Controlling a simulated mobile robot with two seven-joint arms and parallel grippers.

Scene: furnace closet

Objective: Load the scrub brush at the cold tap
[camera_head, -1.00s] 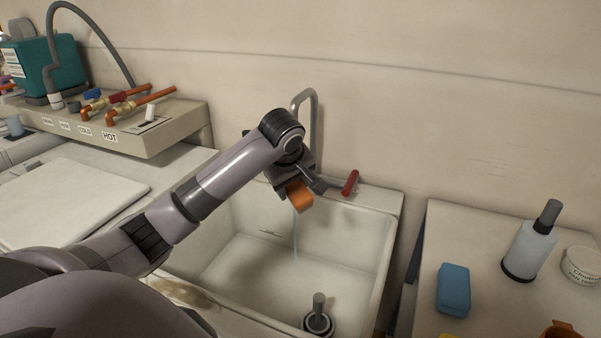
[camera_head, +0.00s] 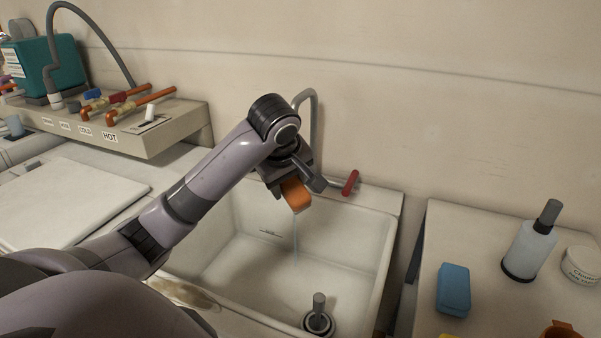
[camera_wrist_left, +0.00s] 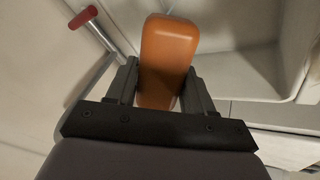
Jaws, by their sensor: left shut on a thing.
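My left gripper (camera_head: 296,184) is shut on the orange scrub brush (camera_head: 297,198) and holds it above the sink, in front of the tap. In the left wrist view, the brush (camera_wrist_left: 168,50) sits between both fingers with its smooth orange back showing; its bristles are hidden. The grey gooseneck tap (camera_head: 313,110) rises behind my wrist, which hides its lower part. Its red-handled lever (camera_head: 350,183) sticks out to the right; the red grip also shows in the left wrist view (camera_wrist_left: 82,17). A thin stream of water falls below the brush. My right gripper is out of view.
The white sink (camera_head: 375,260) holds a dark stopper-like thing with an upright knob (camera_head: 319,318). A blue sponge (camera_head: 454,289), a spray bottle (camera_head: 530,248) and a white tub (camera_head: 581,265) stand on the right counter. A shelf with labelled valves (camera_head: 150,140) is at the left.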

